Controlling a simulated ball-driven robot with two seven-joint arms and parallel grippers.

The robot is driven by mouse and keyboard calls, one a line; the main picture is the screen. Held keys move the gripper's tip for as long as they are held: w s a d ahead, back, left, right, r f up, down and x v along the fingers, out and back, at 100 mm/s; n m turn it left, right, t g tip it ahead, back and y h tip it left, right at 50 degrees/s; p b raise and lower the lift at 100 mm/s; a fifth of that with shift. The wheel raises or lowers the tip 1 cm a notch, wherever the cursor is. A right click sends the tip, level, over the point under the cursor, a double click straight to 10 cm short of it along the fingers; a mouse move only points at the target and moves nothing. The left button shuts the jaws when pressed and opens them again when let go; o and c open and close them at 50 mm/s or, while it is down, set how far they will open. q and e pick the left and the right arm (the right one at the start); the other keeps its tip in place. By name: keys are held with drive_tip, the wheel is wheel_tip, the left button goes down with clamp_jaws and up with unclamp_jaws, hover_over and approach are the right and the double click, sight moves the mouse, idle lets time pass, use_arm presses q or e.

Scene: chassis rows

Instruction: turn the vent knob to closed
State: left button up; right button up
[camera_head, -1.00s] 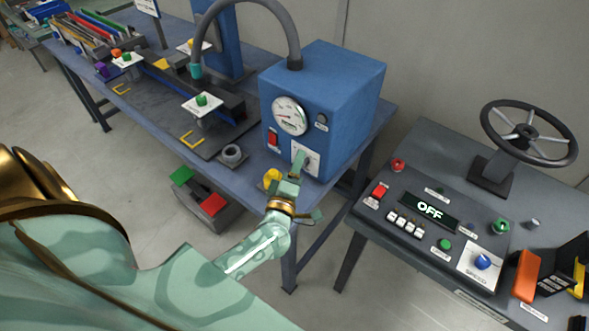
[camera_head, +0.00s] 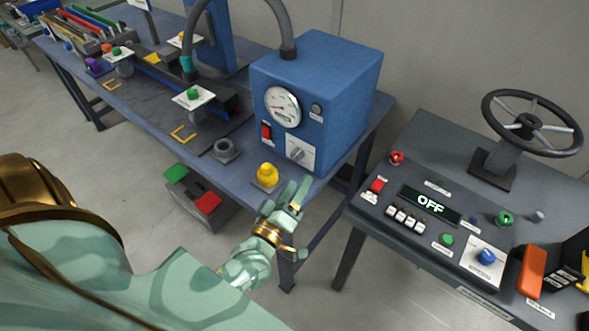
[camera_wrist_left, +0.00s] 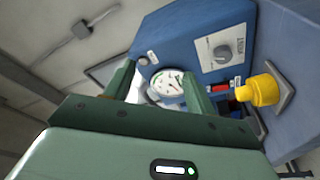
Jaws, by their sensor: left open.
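The vent knob (camera_head: 298,153) is a grey dial on a white plate on the front of the blue box (camera_head: 330,85). It is uncovered, and its setting is too small to read in the head view. In the left wrist view the knob (camera_wrist_left: 222,53) sits on its plate, right of the fingers. My left gripper (camera_head: 294,194) is open and empty, below and in front of the knob and apart from it. The left wrist view shows its two fingers (camera_wrist_left: 158,88) spread, with the round gauge (camera_wrist_left: 167,84) behind them. My right gripper is not in view.
A yellow knob (camera_head: 267,174) on a small base stands at the bench edge, close to my left gripper. A red switch (camera_head: 266,132) is left of the vent plate. A console (camera_head: 350,205) with a steering wheel (camera_head: 532,122) stands at the right.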

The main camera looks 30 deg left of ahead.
use_arm(q)
drive_tip(key=d+f+m+g+h+b, duration=0.25)
drive_tip(key=f+m+h, duration=0.25)
drive_tip(key=m, duration=0.6)
drive_tip(key=m+g+y, duration=0.2)
drive_tip(key=m+y, duration=0.5)
drive_tip(key=m, duration=0.2)
approach(296, 158)
drive_tip(key=b+x, duration=0.2)
drive_tip(key=x, duration=0.7)
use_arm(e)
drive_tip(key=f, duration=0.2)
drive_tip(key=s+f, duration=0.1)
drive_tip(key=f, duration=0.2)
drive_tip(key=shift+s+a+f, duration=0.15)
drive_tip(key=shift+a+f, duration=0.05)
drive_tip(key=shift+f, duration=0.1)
use_arm(q)
drive_tip(key=shift+s, duration=0.1)
